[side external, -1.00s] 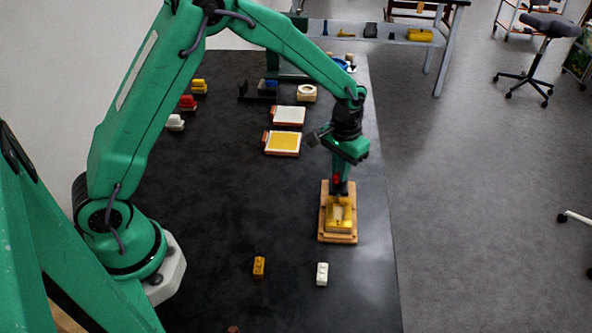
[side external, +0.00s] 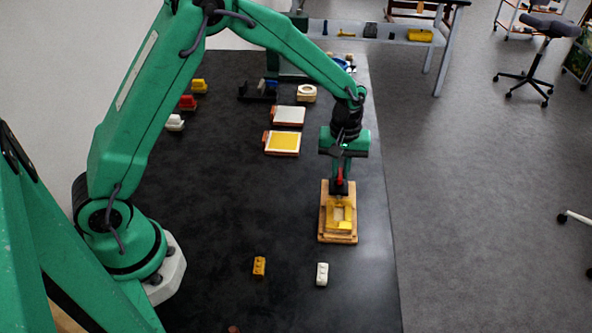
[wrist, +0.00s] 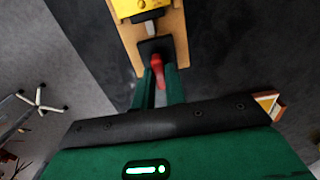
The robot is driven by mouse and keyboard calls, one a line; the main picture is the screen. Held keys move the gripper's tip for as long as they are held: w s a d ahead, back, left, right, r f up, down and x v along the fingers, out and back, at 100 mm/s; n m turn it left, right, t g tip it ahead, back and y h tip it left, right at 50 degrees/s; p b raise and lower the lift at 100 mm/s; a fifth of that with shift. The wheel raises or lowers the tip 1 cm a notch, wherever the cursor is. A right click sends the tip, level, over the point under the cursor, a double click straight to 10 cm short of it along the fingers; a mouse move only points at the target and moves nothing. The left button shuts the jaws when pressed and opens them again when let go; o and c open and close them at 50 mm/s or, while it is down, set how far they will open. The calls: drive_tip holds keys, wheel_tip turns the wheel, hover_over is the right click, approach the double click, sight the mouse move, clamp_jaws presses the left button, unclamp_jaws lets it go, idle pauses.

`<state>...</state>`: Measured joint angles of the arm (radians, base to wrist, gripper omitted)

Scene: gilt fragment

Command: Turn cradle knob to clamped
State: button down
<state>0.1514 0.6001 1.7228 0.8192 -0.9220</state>
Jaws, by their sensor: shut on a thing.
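The cradle is a wooden base (side external: 325,234) with a yellow frame (side external: 341,227) on it, near the right edge of the dark table. In the wrist view, the yellow part (wrist: 128,8) and wood (wrist: 180,35) show at the top. The red cradle knob (wrist: 158,66) sits on a black block at the near end of the wood; a bit of red also shows in the side view (side external: 340,176). My gripper (side external: 340,187) points down at the cradle's far end. In the wrist view my gripper (wrist: 159,78) has its fingers on either side of the knob, shut on it.
A white block (side external: 322,274) and an orange block (side external: 259,267) stand in front of the cradle. A yellow-topped tray (side external: 282,142) and a paler tray (side external: 288,116) lie behind, left of my gripper. The table's right edge is close to the cradle. The table's middle is clear.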

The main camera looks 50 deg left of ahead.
sight(340, 172)
drive_tip(key=shift+r, duration=0.1)
idle(0.3)
drive_tip(key=c, duration=1.4)
unclamp_jaws()
drive_tip(key=shift+c, duration=0.2)
drive_tip(key=shift+r, duration=3.85)
drive_tip(key=shift+r, duration=0.1)
